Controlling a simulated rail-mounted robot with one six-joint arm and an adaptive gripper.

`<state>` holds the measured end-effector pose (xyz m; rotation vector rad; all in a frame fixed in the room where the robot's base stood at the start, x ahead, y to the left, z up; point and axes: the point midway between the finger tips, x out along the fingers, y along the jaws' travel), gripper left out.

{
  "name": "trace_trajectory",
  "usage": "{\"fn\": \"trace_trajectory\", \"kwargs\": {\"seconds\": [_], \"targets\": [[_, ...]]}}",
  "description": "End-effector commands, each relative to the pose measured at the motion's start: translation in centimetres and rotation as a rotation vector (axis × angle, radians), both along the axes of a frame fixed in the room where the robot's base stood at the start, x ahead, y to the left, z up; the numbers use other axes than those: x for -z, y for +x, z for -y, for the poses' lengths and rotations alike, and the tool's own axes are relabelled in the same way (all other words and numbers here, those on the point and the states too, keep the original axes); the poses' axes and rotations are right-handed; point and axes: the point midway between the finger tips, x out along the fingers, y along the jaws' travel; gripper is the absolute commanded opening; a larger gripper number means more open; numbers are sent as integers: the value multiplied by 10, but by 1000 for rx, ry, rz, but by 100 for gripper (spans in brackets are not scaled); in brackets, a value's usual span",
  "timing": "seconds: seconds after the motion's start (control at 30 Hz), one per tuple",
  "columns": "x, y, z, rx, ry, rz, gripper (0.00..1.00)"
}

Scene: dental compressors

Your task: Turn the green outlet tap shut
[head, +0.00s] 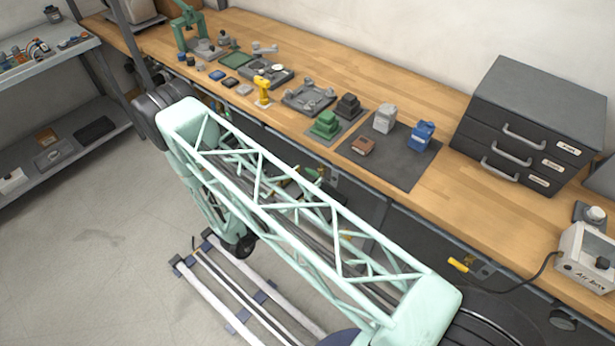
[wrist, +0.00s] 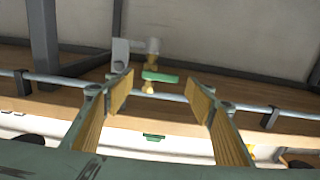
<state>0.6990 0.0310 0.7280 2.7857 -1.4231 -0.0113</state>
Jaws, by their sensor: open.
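The green outlet tap (wrist: 160,77) shows in the wrist view ahead of my gripper, between the two fingers in the picture. Its flat green handle lies roughly level, nearly in line with the grey pipe behind it. Brass fittings (wrist: 149,88) show just below and above the handle. My gripper (wrist: 164,84) is open, with one finger on each side of the tap and clear gaps to it. Neither finger appears to touch the handle. In the head view my lattice arm covers much of the area below the bench, and I cannot make out the gripper clearly there.
The grey pipe (wrist: 65,80) runs across under the bench, held by dark brackets. A yellow-handled valve (head: 458,264) sits on the bench front at right. The wooden bench top (head: 440,185) holds small parts and a dark drawer cabinet (head: 535,120). White rails lie on the floor.

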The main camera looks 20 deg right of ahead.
Motion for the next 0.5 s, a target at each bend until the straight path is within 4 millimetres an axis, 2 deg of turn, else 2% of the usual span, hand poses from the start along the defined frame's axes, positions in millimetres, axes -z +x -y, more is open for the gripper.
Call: {"fn": "trace_trajectory", "kwargs": {"seconds": [0.5], "targets": [[0,-29,-41,-2,0,0,50]]}}
